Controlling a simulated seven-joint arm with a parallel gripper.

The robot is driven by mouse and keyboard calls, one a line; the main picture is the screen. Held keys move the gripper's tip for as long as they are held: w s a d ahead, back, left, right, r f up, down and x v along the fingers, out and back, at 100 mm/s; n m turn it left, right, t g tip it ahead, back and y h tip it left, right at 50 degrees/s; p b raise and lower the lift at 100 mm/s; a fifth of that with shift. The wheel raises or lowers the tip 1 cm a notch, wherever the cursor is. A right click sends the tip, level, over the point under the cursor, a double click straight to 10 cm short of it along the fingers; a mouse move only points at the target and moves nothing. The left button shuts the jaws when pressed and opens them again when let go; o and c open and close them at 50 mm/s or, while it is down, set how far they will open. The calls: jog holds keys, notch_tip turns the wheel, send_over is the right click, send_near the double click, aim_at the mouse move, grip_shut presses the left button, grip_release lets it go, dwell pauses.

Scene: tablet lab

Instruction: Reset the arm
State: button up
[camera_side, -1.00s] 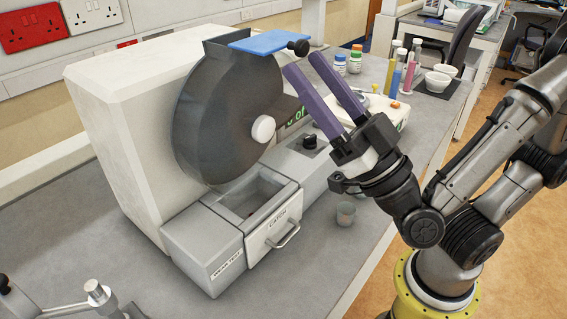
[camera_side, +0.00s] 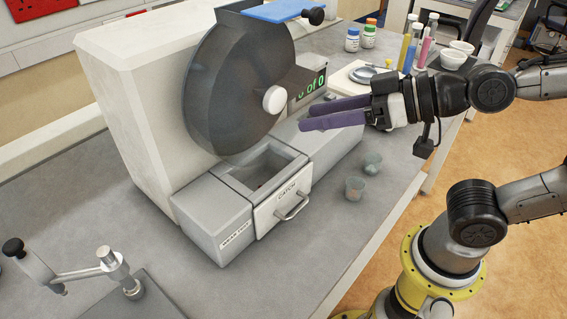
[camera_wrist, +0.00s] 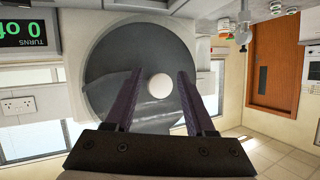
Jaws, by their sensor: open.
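My gripper (camera_side: 335,113) is open and empty, with its two long purple fingers pointing left, level, in front of the tablet drum machine (camera_side: 124,110). The fingers sit to the right of the machine's dark round drum (camera_side: 225,100) and its white hub (camera_side: 274,100), above the grey base. In the wrist view the gripper (camera_wrist: 160,85) shows its fingers spread apart, with the drum (camera_wrist: 110,60) and white hub (camera_wrist: 160,86) seen beyond and between them. Nothing is between the fingers.
The catch drawer (camera_side: 282,207) is at the machine's front. Two small cups (camera_side: 355,188) (camera_side: 372,163) stand on the bench right of it. A balance (camera_side: 365,73), bottles (camera_side: 352,40) and cylinders (camera_side: 410,47) stand behind. A metal instrument (camera_side: 120,265) is front left.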

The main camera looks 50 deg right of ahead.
jog(key=s+d+f+m+g+h, duration=0.3)
jog(key=s+d+f+g+h, duration=0.2)
jog(key=s+d, duration=0.4)
jog(key=shift+d+f+g, duration=0.8)
jog(key=shift+d+f, duration=0.1)
jog(key=shift+d, duration=0.2)
